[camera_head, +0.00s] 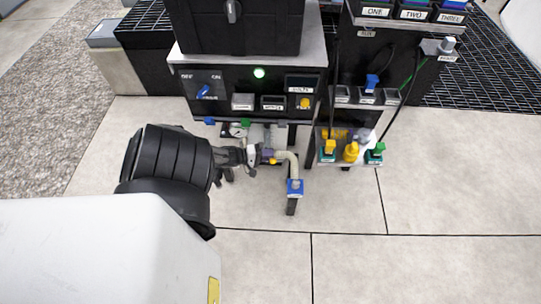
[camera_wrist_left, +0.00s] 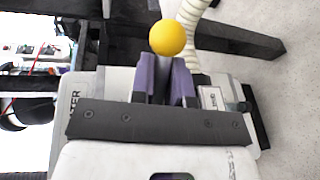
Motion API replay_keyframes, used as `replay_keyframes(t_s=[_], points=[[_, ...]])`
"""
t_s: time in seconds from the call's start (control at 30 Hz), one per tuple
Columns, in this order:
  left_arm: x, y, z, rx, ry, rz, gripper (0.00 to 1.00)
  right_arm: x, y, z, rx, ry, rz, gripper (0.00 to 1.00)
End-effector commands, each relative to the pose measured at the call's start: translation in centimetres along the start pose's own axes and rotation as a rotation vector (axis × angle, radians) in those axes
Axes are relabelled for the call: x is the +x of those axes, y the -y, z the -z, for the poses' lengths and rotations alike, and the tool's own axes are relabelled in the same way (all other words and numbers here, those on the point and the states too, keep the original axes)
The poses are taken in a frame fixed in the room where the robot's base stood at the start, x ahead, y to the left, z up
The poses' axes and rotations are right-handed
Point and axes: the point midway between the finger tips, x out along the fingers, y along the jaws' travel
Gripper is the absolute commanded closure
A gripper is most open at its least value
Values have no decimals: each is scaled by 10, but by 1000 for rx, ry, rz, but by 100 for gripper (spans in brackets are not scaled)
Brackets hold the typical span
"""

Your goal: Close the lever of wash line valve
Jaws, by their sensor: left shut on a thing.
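The lever with a round yellow knob (camera_wrist_left: 167,38) shows at the fingertips in the left wrist view. It appears to be the wash line valve's lever; the valve body is largely hidden. In the head view the small yellow knob (camera_head: 273,160) is beside the beige hose. My left gripper (camera_wrist_left: 165,75) has its purple fingers close together on the lever, just below the knob. In the head view my left gripper (camera_head: 266,155) is in front of the dark panel's underside. My right gripper is not in view.
A beige hose (camera_head: 293,163) curves down to a blue fitting (camera_head: 295,187) on a post. The dark panel (camera_head: 248,90) with switches stands behind. A rack of yellow and green connectors (camera_head: 350,152) is to the right. The floor in front is clear.

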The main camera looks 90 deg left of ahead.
Motion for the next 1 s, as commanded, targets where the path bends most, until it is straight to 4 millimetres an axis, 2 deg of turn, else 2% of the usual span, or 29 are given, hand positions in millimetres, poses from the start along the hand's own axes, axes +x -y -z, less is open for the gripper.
replay_keyframes(t_s=[0.17,0.2,0.3,0.57,0.67,0.8,0.87,0.93,0.97,1.0], points=[[0,0,0,0,0,-1,100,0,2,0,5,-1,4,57],[0,0,0,0,0,-1,81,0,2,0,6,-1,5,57],[0,0,0,0,0,-1,74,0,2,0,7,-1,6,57],[0,-3,0,0,0,0,74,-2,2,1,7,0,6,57],[-2,-11,-1,0,0,0,74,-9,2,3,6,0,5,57],[-5,-32,-2,1,1,-3,73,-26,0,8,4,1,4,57],[-7,-44,-3,1,2,-6,58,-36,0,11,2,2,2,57],[-4,-58,-10,-3,4,-14,30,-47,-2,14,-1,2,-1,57],[0,-62,-16,-6,4,-16,20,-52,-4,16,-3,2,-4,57],[4,-67,-23,-6,4,-17,19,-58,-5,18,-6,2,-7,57]])
